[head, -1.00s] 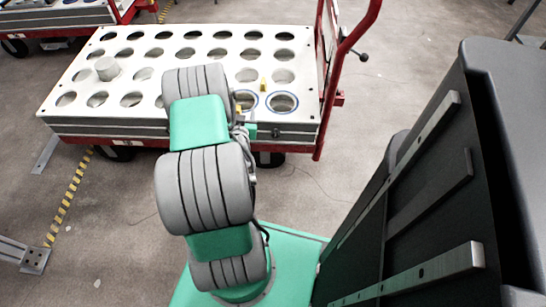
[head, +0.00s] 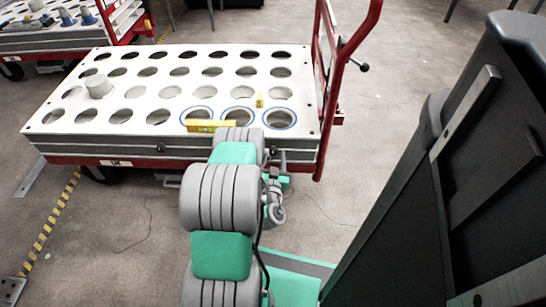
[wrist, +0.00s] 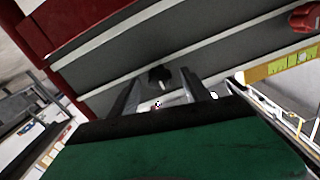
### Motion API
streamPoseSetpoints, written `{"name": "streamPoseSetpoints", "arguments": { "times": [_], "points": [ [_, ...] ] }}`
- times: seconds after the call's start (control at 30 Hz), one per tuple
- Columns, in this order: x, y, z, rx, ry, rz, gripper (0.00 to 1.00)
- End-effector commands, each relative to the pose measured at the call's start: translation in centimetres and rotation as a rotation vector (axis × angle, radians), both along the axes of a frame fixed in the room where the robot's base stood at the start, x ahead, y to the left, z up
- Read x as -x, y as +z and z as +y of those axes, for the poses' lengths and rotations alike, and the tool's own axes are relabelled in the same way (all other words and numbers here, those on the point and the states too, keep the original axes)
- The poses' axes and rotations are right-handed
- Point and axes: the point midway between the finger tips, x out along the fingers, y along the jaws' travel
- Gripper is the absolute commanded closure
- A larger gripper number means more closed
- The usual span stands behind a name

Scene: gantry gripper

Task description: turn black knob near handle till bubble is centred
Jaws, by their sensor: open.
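The black knob (wrist: 160,76) sticks out from the dark grey side of the cart in the wrist view. My gripper (wrist: 160,92) is open, with its two fingers to either side of the knob's line and the knob showing between them. I cannot tell whether the fingertips reach around it; no contact is visible. In the head view a yellow spirit level (head: 212,126) lies on the front edge of the perforated white top. A smaller yellow piece (head: 259,100) stands farther back. The bubble is too small to read. The red handle (head: 345,60) rises at the cart's right end.
The cart top (head: 60,118) has rows of round holes, three ringed in blue, and a pale cylinder (head: 98,86) at left. A second cart (head: 50,45) stands at back left. A large dark panel (head: 440,200) fills the right. Floor in front is mostly clear.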

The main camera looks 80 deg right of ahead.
Motion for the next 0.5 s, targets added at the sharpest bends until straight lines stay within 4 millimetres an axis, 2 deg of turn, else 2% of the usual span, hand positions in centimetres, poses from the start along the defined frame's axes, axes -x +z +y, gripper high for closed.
{"name": "streamPoseSetpoints", "arguments": {
  "times": [0.1, 0.5],
  "points": [
    [0.0, 0.0, 0.03, -0.001, 0.0, 0.0, 0.45],
    [-0.02, -0.01, 0.06, -0.001, 0.0, 0.0, 0.78]
  ]
}}
